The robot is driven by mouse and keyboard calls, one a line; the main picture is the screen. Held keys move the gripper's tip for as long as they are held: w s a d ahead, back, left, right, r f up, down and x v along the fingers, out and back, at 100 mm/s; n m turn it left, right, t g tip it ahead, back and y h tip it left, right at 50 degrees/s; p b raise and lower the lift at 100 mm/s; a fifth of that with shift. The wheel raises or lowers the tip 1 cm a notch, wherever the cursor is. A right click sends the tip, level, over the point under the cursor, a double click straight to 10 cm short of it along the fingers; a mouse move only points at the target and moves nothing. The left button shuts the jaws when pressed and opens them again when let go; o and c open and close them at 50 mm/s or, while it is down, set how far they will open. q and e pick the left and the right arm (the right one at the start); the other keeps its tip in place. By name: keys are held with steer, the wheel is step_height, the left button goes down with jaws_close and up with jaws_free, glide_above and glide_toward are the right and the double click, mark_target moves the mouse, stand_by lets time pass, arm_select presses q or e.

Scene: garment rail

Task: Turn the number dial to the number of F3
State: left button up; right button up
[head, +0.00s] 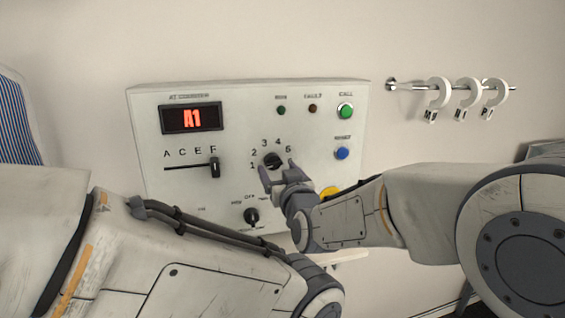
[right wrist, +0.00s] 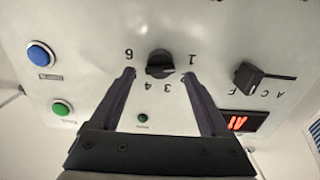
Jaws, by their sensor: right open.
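The number dial (head: 272,160) is a black round knob on the white control panel (head: 140,130), ringed by numbers including 1, 2, 3, 4 and 6. It also shows upside down in the right wrist view (right wrist: 160,62); I cannot tell for sure which number it points to. The red display (head: 191,118) reads A1. The letter slider's black handle (head: 215,168) stands under F. My right gripper (head: 281,174) is open in front of the dial. In the right wrist view its fingertips (right wrist: 158,74) are either side of the dial, apparently not touching it. My left gripper is out of view.
A green button (head: 345,111) and a blue button (head: 342,153) are at the panel's right. A black rotary switch (head: 252,216) sits below the dial. A yellow part (head: 330,192) is partly hidden by my right arm. A rail (head: 403,87) with white hooks is at right.

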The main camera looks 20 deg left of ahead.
mark_target(275, 166)
steer(key=shift+p+x, duration=0.3)
steer(key=shift+x, duration=1.3)
steer(key=shift+c, duration=0.3)
jaws_close()
steer(key=shift+f+m+b, duration=0.15)
steer(key=shift+m+b, duration=0.25)
steer(key=shift+b, duration=0.2)
steer(key=m+b, duration=0.9)
steer(key=b, duration=0.1)
steer(key=shift+f, duration=0.1)
steer(key=m+b, duration=0.2)
steer(key=shift+m, duration=0.4)
steer(key=shift+m+b, duration=1.1)
steer(key=shift+m, duration=0.5)
